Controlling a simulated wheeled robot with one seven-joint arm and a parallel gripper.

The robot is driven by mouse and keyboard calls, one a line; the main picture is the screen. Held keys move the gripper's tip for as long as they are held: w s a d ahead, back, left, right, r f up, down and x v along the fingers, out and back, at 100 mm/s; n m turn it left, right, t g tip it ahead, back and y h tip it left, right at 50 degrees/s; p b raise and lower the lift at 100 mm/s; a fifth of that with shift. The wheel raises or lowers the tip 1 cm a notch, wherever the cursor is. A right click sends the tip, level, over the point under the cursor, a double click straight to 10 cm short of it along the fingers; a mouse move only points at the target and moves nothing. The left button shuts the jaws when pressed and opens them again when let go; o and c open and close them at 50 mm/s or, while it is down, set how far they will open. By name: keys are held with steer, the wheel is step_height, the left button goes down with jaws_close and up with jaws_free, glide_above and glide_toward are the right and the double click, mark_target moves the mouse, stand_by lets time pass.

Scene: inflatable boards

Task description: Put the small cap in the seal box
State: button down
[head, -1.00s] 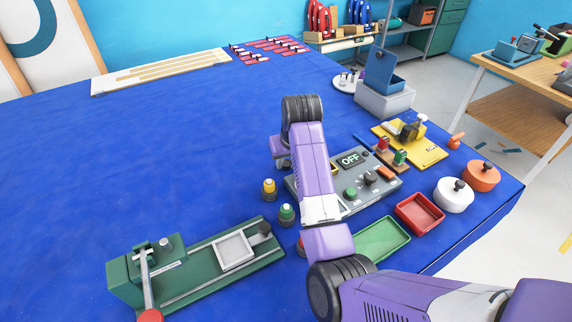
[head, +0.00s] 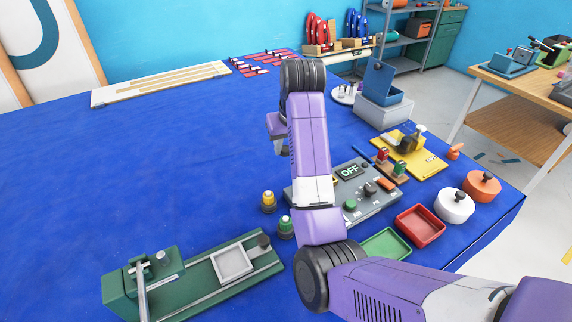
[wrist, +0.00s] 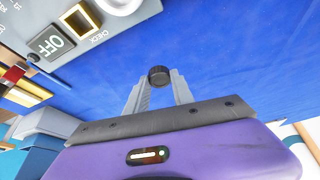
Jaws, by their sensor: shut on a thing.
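A small dark round cap (wrist: 159,76) sits between the tips of my gripper (wrist: 158,84) in the wrist view. The two grey fingers are shut on it, above the blue table cover.
A grey control panel (head: 384,204) reading OFF lies beneath and right of my arm. A round white tray (head: 343,99) with small parts stands left of the blue box. A yellow fixture (head: 425,160) is in front of it. The table's left half is largely clear.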

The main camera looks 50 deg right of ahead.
mark_target(286, 150)
step_height(286, 150, up, 10)
steer(key=p, duration=0.5)
steer(key=shift+p, duration=0.4)
steer(key=shift+r, duration=0.1)
